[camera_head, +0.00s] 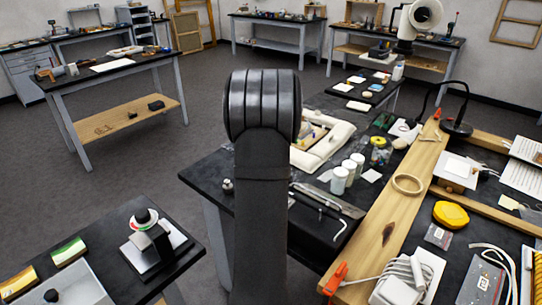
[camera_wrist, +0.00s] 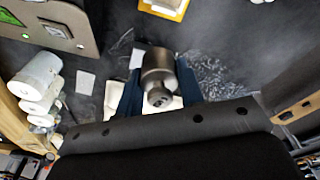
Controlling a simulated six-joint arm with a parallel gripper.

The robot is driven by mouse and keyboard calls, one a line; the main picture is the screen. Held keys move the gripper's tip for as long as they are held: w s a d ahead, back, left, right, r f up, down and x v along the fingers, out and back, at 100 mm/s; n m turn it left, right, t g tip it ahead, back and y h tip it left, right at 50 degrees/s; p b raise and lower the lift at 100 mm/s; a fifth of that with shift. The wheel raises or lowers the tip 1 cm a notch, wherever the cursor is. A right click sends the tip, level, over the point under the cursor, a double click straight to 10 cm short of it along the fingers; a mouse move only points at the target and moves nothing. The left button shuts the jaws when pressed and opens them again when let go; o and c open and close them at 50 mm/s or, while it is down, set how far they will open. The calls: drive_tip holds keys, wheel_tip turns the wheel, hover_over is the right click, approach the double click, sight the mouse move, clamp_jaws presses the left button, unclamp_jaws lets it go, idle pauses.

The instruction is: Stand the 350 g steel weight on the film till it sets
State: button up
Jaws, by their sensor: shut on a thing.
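In the wrist view my gripper (camera_wrist: 159,82) has its two blue fingers closed on the sides of a steel weight (camera_wrist: 157,62), a shiny grey cylinder with a narrower neck and a round knob towards the camera. White material shows around and behind the fingers, partly hidden by them and the weight. I cannot tell whether it is the film, or whether the weight touches anything below. In the head view my dark arm covers the middle of the picture and hides gripper and weight. A pale padded frame with a gilt piece (camera_head: 318,138) lies on the dark bench right of the arm.
White jars (camera_head: 340,180) stand on the bench right of the arm; white cylinders also show at left in the wrist view (camera_wrist: 40,75).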

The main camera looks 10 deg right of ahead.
drive_tip(key=s+a+m, duration=0.1)
drive_tip(key=m, duration=0.1)
drive_tip(key=s+a+f+m, duration=0.1)
drive_tip(key=s+a+m, duration=0.1)
drive_tip(key=s+a+m+h, duration=0.1)
drive_tip(key=s+m, duration=0.1)
drive_tip(key=shift+s+a+f+m, duration=0.15)
drive_tip(key=shift+f+m, duration=0.15)
drive_tip(key=shift+f, duration=0.05)
drive_tip(key=shift+f, duration=0.15)
drive_tip(key=shift+f, duration=2.6)
drive_tip(key=shift+f, duration=0.15)
drive_tip(key=o, duration=0.7)
drive_tip(key=shift+c, duration=0.2)
drive_tip(key=shift+r, duration=1.25)
drive_tip(key=o, duration=0.6)
